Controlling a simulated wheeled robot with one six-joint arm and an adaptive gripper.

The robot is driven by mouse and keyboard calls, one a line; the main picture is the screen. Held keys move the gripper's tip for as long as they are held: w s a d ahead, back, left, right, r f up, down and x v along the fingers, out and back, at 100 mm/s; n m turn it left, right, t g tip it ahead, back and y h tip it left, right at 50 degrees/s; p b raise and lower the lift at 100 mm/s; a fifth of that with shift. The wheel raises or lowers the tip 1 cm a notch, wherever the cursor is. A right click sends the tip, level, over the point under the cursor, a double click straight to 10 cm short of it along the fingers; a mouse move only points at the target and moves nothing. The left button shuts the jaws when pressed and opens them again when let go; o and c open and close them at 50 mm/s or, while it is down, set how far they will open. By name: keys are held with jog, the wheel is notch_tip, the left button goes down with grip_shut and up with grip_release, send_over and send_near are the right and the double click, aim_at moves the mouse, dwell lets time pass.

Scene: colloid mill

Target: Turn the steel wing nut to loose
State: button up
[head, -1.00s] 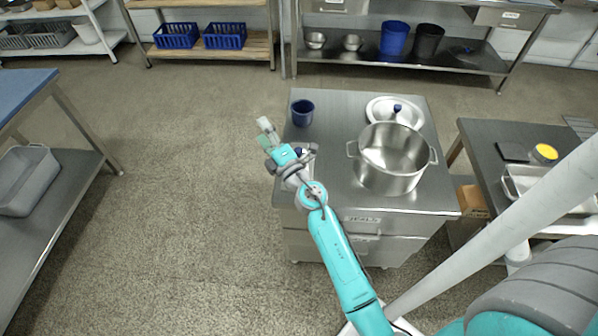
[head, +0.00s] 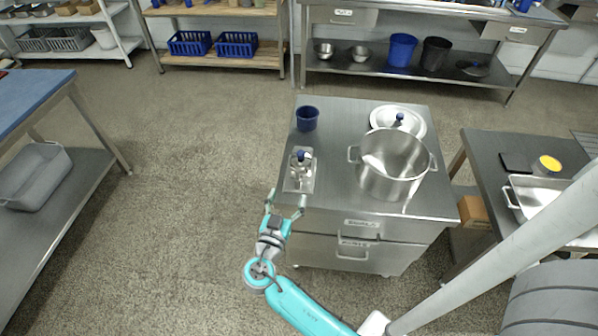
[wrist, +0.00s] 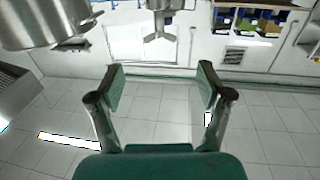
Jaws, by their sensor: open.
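A small steel mill (head: 299,168) stands on the near left part of the steel cabinet top, with a blue knob on it. In the wrist view, which looks upside down, a steel piece with spread wings, seemingly the wing nut (wrist: 160,36), shows at top centre; it is too small to make out in the head view. My gripper (head: 286,198) is at the cabinet's near left edge, just short of the mill. In the wrist view my gripper (wrist: 161,85) is open, with nothing between its fingers, apart from the winged piece.
A big steel pot (head: 392,178) stands right of the mill, and its lid (head: 411,118) lies behind it. A blue cup (head: 307,118) stands behind the mill. The floor left of the cabinet is clear. A side table (head: 480,145) is at the right.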

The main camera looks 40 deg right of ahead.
aim_at(298, 171)
jog(key=x, duration=1)
jog(key=shift+w+d, duration=0.1)
jog(key=shift+d, duration=0.2)
jog(key=c, duration=1.2)
